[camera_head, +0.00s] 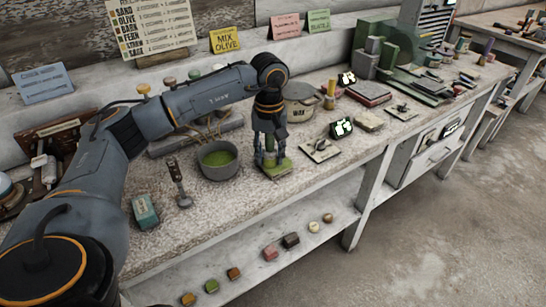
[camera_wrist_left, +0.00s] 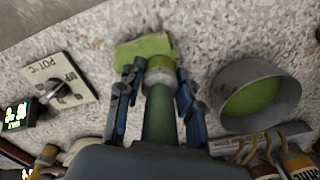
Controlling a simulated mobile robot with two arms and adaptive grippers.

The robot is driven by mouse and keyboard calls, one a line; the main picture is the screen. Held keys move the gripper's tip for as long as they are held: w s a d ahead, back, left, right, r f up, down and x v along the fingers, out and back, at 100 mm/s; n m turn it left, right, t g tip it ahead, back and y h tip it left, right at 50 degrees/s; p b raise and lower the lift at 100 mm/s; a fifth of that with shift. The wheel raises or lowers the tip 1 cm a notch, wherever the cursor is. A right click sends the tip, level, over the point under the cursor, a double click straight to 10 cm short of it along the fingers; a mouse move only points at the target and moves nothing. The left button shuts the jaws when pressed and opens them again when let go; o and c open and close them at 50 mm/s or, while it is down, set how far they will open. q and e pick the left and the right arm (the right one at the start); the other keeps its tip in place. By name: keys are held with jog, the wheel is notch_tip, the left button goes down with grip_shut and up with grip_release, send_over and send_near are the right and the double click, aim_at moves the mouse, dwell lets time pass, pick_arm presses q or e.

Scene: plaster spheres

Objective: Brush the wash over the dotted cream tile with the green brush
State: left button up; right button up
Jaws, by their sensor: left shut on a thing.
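My left gripper (camera_head: 269,140) points down over the bench and is shut on the green brush (camera_wrist_left: 158,115), with blue-grey fingers (camera_wrist_left: 157,98) on both sides of its green handle. The brush's pale ferrule and head end are over a small tile (camera_wrist_left: 143,49), which also shows under the gripper in the head view (camera_head: 279,171). The tile's visible top looks green; no dots can be made out. Whether the bristles touch it is hidden. A grey bowl of green wash (camera_head: 218,160) stands just left of the tile; it also shows in the left wrist view (camera_wrist_left: 257,95). My right gripper is not in view.
A plate with a dial (camera_head: 320,150) and a small dark display (camera_head: 341,128) are right of the tile. A lidded pot (camera_head: 300,103) stands behind. A metal tool (camera_head: 178,182) and a teal block (camera_head: 145,212) lie left of the bowl.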

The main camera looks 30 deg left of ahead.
aim_at(278, 172)
pick_arm(q)
jog(key=shift+s+d, duration=0.35)
jog(key=shift+d, duration=0.5)
jog(key=shift+s+d, duration=0.35)
jog(key=shift+d, duration=0.5)
jog(key=shift+w+a, duration=0.25)
jog(key=shift+a, duration=0.35)
jog(key=shift+w+a, duration=0.25)
jog(key=shift+a, duration=0.35)
jog(key=shift+w+a, duration=0.25)
jog(key=shift+a, duration=0.35)
jog(key=shift+d+r, duration=0.1)
jog(key=shift+s+d+r+p, duration=0.35)
jog(key=shift+d+r+p, duration=0.2)
jog(key=shift+d+r, duration=0.25)
jog(key=shift+f, duration=0.1)
jog(key=shift+w+a+f, duration=0.1)
jog(key=shift+w+a, duration=0.2)
jog(key=shift+a, duration=0.45)
jog(key=shift+w+a+f, duration=0.1)
jog(key=shift+w+a, duration=0.2)
jog(key=shift+a, duration=0.4)
